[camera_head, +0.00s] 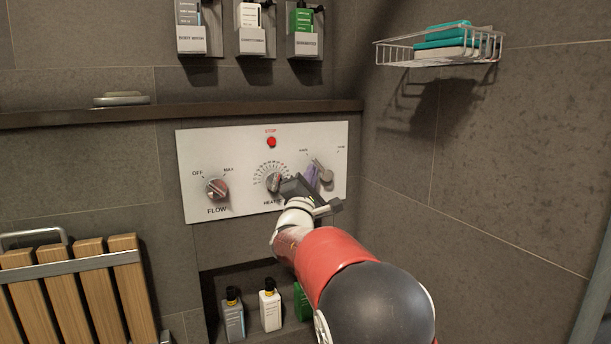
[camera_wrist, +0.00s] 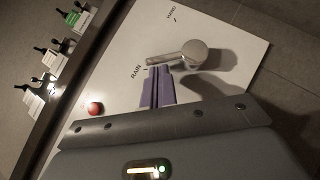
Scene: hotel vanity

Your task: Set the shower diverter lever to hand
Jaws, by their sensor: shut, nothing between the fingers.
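The shower diverter lever (camera_head: 326,174) is a silver knob with a short handle on the right part of the white control panel (camera_head: 235,150). In the wrist view the lever (camera_wrist: 196,54) has its handle pointing at the RAIN label (camera_wrist: 137,72); the HAND label (camera_wrist: 172,11) is away from the handle's tip. My gripper (camera_head: 312,176) is shut and empty, with purple fingers. In the wrist view the fingertips (camera_wrist: 158,72) are right beside the handle, near its tip, on the side away from HAND. Whether they touch it is unclear.
The panel also has a flow knob (camera_head: 216,188), a heat knob (camera_head: 274,182) close to my gripper, and a red stop button (camera_head: 271,142). A wire basket (camera_head: 440,62) hangs on the right wall. Bottles (camera_head: 270,308) stand in a niche below my arm.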

